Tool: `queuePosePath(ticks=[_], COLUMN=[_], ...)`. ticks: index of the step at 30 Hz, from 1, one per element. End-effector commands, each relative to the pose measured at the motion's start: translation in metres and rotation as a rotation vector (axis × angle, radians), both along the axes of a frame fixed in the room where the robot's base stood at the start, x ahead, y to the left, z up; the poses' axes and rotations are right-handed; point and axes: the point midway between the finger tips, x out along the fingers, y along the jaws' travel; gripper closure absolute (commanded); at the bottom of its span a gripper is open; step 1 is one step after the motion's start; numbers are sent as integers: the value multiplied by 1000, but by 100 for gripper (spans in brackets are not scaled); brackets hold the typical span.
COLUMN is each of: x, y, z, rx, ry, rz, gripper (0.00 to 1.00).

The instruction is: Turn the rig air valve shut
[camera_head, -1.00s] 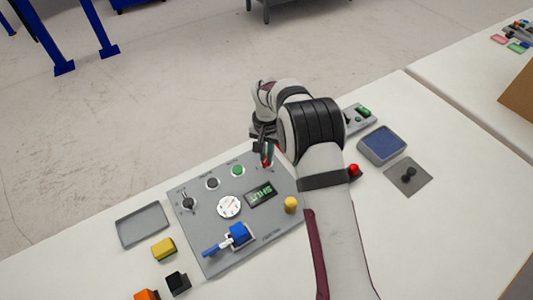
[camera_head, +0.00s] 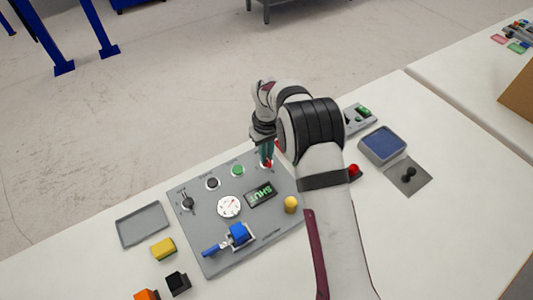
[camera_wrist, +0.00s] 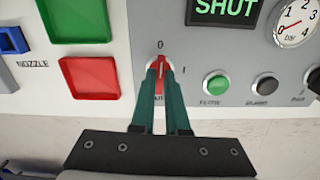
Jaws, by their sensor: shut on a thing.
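The red valve knob (camera_wrist: 153,66) is on the grey rig panel (camera_wrist: 205,62), between a "0" mark above it and an "I" mark to its right. My gripper (camera_wrist: 160,70) is shut on this knob, and its teal fingers hide part of it. The pale pointer line on the knob looks turned toward the "0". The green-lettered display (camera_wrist: 224,10) reads SHUT. In the head view, my gripper (camera_head: 267,163) reaches down to the panel's far right corner, with a bit of red at its fingertips. The display (camera_head: 261,194) shows there too.
The panel also bears a gauge (camera_head: 229,206), a green button (camera_head: 237,170), a yellow knob (camera_head: 291,204) and a blue lever (camera_head: 238,234). A grey tray (camera_head: 142,224) and loose blocks lie left of it. A red button (camera_head: 354,170) stands right of my arm.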

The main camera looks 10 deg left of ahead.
Motion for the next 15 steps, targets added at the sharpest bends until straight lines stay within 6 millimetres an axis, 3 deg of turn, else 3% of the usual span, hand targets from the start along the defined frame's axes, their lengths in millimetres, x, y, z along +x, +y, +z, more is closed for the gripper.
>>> queuePosePath(ticks=[15], x=[0], y=[0], z=[1], rx=[-1], ry=[2], rz=[89], gripper=[100])
